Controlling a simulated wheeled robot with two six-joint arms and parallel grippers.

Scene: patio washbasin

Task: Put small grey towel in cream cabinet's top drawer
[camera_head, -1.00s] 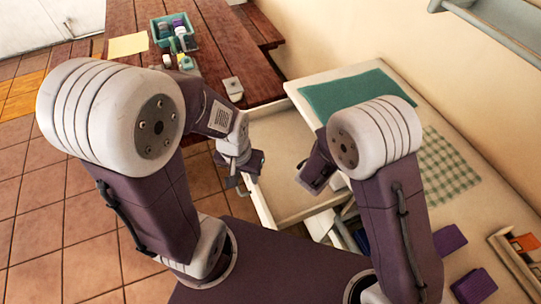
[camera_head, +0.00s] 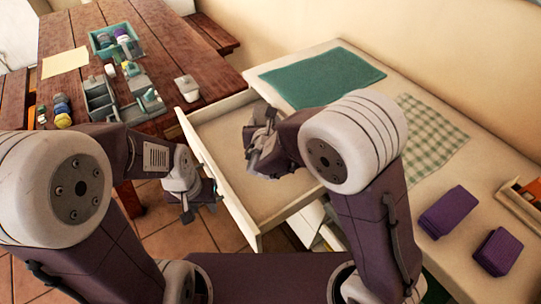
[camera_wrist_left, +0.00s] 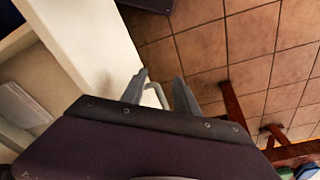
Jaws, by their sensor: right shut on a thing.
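The cream cabinet (camera_head: 395,190) stands at the right with its top drawer (camera_head: 222,141) pulled out. My left gripper (camera_head: 192,203) is outside the drawer front. In the left wrist view, its fingers (camera_wrist_left: 160,84) are apart, with the drawer handle (camera_wrist_left: 155,92) showing between them. The drawer front (camera_wrist_left: 92,45) is beside them. I cannot tell whether they touch the handle.
On the cabinet top lie a green towel (camera_head: 320,77), a checked cloth (camera_head: 425,135) and two purple folded cloths (camera_head: 449,211) (camera_head: 499,251). A wooden table (camera_head: 150,35) with a teal bin (camera_head: 116,41) and grey caddy (camera_head: 100,103) stands behind the left arm.

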